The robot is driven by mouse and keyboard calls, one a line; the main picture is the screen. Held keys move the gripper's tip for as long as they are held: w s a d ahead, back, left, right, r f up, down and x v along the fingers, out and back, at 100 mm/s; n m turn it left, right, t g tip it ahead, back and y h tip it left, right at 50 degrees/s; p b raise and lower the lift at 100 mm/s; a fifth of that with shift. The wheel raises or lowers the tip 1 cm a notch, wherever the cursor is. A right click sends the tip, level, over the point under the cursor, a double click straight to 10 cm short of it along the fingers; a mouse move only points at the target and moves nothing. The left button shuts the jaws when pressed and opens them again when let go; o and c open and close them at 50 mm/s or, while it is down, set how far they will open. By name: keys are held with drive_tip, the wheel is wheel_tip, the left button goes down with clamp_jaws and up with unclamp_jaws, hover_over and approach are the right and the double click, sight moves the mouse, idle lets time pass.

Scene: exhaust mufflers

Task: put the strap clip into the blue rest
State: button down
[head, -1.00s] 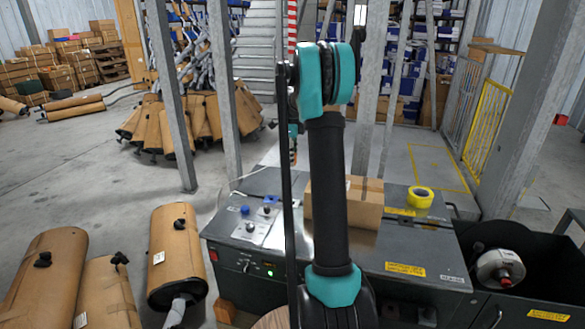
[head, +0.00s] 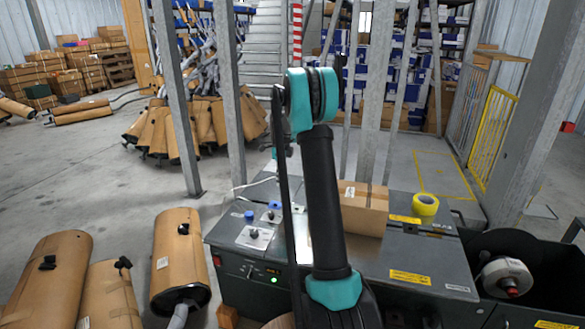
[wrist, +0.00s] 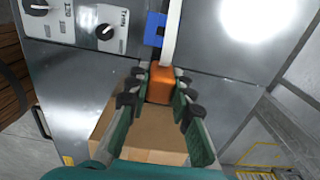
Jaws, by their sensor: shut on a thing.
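In the wrist view my gripper (wrist: 160,88) is shut on an orange block with a long pale bar, which I take to be the strap clip (wrist: 160,84). The bar runs up from the orange part to the top edge of the picture. The blue rest (wrist: 152,30) is a small open blue frame beside the bar, on its left. I cannot tell whether the bar touches it or passes above it. In the head view my arm hides the clip, and I cannot make out the gripper there.
A cardboard box (head: 362,208) stands on the grey machine (head: 430,255) with a roll of yellow tape (head: 425,204) to its right. A knob panel (head: 254,238) is at the machine's left.

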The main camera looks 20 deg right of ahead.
drive_tip(key=a+f, duration=0.1)
drive_tip(key=w+a+f, duration=0.1)
drive_tip(key=f, duration=0.2)
drive_tip(key=shift+w+a+f, duration=0.15)
drive_tip(key=shift+w+a, duration=0.05)
drive_tip(key=shift+a, duration=0.2)
drive_tip(key=shift+f, duration=2.85)
drive_tip(key=shift+f, duration=0.45)
drive_tip(key=c, duration=1.3)
unclamp_jaws()
drive_tip(key=shift+o, duration=0.2)
wheel_tip(320, 180, up, 12)
